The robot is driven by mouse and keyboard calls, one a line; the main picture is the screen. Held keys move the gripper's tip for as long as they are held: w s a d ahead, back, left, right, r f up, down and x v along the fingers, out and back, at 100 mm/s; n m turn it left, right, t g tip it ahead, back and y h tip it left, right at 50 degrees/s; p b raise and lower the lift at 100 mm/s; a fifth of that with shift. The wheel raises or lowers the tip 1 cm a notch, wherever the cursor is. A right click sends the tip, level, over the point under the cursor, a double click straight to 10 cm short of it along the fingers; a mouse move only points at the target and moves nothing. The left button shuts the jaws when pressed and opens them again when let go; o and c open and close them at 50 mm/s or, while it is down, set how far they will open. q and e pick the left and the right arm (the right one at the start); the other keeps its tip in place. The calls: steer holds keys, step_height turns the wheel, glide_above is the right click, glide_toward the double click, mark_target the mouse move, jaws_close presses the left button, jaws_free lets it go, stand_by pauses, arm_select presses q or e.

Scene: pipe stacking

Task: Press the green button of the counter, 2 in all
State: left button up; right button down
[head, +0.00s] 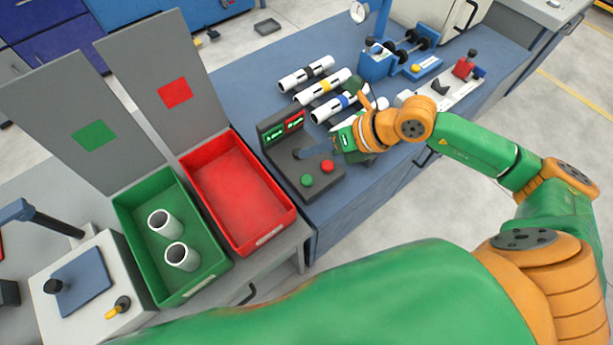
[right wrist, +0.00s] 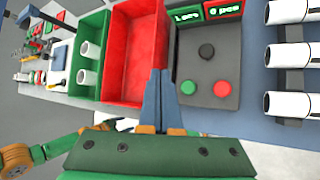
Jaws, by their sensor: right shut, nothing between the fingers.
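The counter (head: 318,190) is a dark grey box with a tilted display panel at its back. Its green button (head: 307,180) and red button (head: 327,166) sit on the front of its top; they also show in the right wrist view, the green one (right wrist: 187,87) left of the red one (right wrist: 222,89). The left display (right wrist: 187,15) seems to read 1, the right one (right wrist: 223,9) 0. My right gripper (head: 303,154) is shut and empty above the counter.
A red bin (head: 290,212), empty, stands left of the counter. A green bin (head: 183,299) holds two white pipes. A blue machine (head: 376,66) stands at the back of the table.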

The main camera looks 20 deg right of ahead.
mark_target(311, 181)
steer(key=shift+f, duration=0.15)
step_height(311, 181, down, 9)
steer(key=b, duration=0.7)
steer(key=shift+r, duration=0.2)
stand_by(1.5)
steer(key=shift+f+b, duration=0.4)
steer(key=shift+b, duration=0.1)
steer(key=shift+f+b, duration=0.45)
stand_by(0.3)
steer(key=shift+r, duration=0.15)
steer(key=shift+r+p, duration=0.75)
